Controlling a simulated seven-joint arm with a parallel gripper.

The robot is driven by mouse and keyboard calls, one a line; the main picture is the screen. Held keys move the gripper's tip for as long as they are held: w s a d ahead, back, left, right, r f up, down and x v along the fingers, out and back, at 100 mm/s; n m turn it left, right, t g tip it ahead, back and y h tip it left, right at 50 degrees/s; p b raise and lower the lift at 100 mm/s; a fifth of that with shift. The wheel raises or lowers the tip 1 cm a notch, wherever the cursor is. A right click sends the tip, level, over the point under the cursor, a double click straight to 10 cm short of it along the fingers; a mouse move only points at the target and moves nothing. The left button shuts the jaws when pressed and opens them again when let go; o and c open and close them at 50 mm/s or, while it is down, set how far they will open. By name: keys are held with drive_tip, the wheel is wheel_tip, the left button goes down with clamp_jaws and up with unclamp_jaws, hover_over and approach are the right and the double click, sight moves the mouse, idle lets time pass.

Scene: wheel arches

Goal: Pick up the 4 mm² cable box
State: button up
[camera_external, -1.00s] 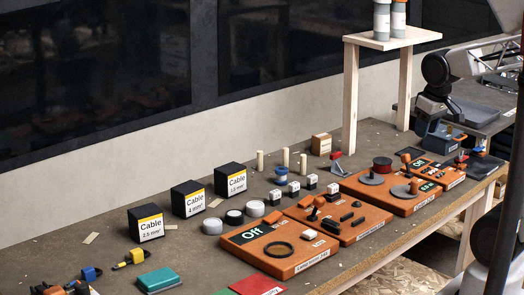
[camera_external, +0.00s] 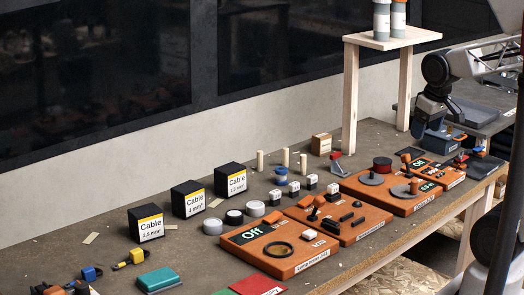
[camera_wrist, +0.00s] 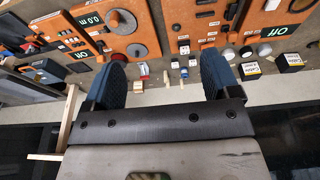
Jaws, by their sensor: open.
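The 4 mm² cable box (camera_external: 190,200) is a black cube with a white and yellow label. It stands on the bench in the external view, between the 2.5 mm² box (camera_external: 146,223) and the 1.5 mm² box (camera_external: 231,180). My gripper (camera_external: 440,140) is at the far right end of the bench, well away from the boxes. In the wrist view its two blue fingers are wide apart with nothing between them (camera_wrist: 163,65).
Orange panels (camera_external: 275,250) with switches and discs line the bench front. Round pots (camera_external: 212,227), small white-topped blocks (camera_external: 311,182) and upright pegs (camera_external: 260,160) stand behind them. A wooden stand (camera_external: 350,95) rises at the back, between my gripper and the boxes.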

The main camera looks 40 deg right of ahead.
drive_tip(key=shift+o, duration=0.8)
drive_tip(key=m+g+y, duration=0.4)
drive_tip(key=m+y, duration=1)
drive_tip(key=m, duration=0.2)
hover_over(196, 182)
drive_tip(key=f, duration=1.4)
drive_tip(key=shift+s+d+f, duration=0.15)
drive_tip(key=shift+s+f, duration=0.2)
drive_tip(key=shift+f, duration=0.05)
drive_tip(key=shift+w+a+f+m, duration=0.2)
drive_tip(key=shift+w+f+m, duration=0.1)
drive_tip(key=shift+m, duration=0.1)
